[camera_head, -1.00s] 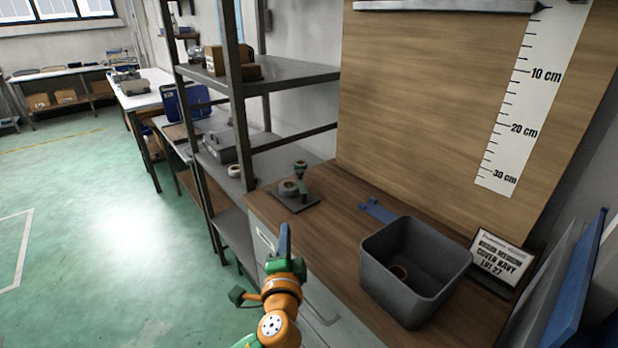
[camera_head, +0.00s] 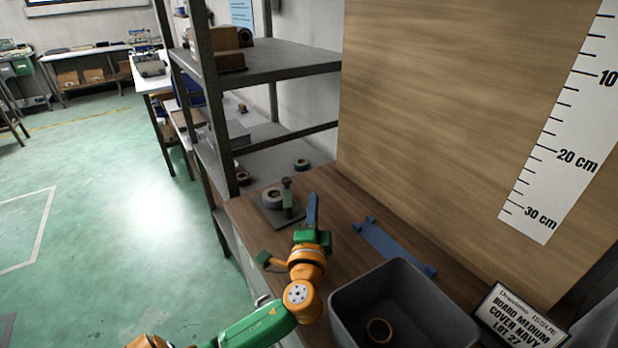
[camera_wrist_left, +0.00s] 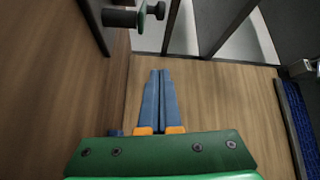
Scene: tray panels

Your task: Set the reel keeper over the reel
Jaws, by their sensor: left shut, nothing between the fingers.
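A pale reel (camera_head: 272,198) lies on a dark square plate (camera_head: 268,213) at the table's far left corner. A long blue bar with raised ends (camera_head: 393,247), which may be the reel keeper, lies flat on the table to the right. My left gripper (camera_head: 312,207) is shut and empty, between the plate and the blue bar, apart from both. In the left wrist view its blue fingers (camera_wrist_left: 161,100) lie together over bare wood.
A grey bin (camera_head: 345,300) with a tan ring (camera_head: 379,330) inside stands at the table's front. A label sign (camera_head: 518,318) is right of it. A tall wooden board (camera_head: 450,110) rises behind the table. A metal shelf (camera_head: 270,62) stands at left.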

